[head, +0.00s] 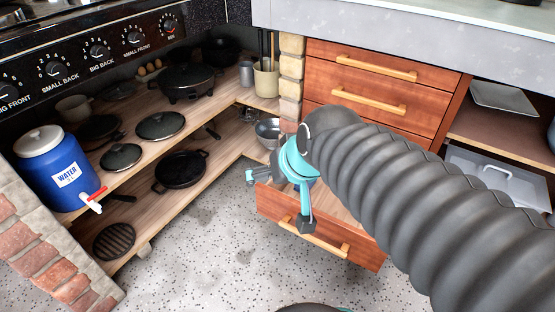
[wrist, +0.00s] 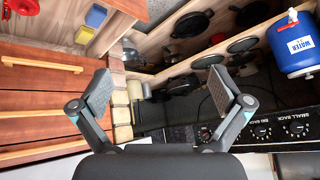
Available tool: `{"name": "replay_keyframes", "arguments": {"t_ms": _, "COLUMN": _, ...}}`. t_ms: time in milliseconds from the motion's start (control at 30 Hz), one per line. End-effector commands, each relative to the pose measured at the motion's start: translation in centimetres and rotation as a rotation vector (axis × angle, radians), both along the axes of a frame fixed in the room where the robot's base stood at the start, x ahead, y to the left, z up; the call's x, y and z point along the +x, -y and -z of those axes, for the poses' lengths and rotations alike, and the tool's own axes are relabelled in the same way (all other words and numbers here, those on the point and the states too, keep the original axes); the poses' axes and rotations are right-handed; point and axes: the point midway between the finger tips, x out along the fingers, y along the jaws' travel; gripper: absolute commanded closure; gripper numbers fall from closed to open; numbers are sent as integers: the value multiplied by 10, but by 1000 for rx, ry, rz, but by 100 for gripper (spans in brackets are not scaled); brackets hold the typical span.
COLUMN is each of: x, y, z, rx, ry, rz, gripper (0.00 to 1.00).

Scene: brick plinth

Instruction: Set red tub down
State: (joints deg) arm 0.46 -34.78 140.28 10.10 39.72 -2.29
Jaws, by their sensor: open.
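My gripper (head: 280,200) is open in front of the pulled-out lower drawer (head: 318,234) in the head view. In the wrist view my gripper (wrist: 160,90) has its two fingers wide apart with nothing between them. A red round thing (wrist: 22,6) shows at the top left corner of the wrist view, cut off by the edge. I cannot tell whether it is the red tub. It is well away from the fingers. No red tub can be made out in the head view, where my arm hides part of the drawer.
A blue block (wrist: 85,35) and a yellow one (wrist: 96,15) lie in the open drawer. Shelves at the left hold pans (head: 181,169) and a blue water jug (head: 62,170). A brick pillar (head: 291,80) stands beside the drawers. The speckled floor (head: 210,255) is clear.

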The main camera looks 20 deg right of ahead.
Motion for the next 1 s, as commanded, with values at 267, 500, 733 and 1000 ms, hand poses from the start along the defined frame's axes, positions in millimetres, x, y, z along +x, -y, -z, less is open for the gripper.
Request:
{"name": "replay_keyframes", "arguments": {"t_ms": 267, "x": -65, "y": 21, "z": 12, "rx": -138, "ry": -111, "rz": -30, "gripper": 0}}
{"name": "replay_keyframes", "arguments": {"t_ms": 500, "x": -69, "y": 23, "z": 14, "rx": -147, "ry": -120, "rz": -30, "gripper": 0}}
{"name": "replay_keyframes", "arguments": {"t_ms": 733, "x": -69, "y": 23, "z": 13, "rx": -147, "ry": -119, "rz": -30, "gripper": 0}}
{"name": "replay_keyframes", "arguments": {"t_ms": 1000, "x": -68, "y": 23, "z": 13, "rx": -146, "ry": -118, "rz": -31, "gripper": 0}}
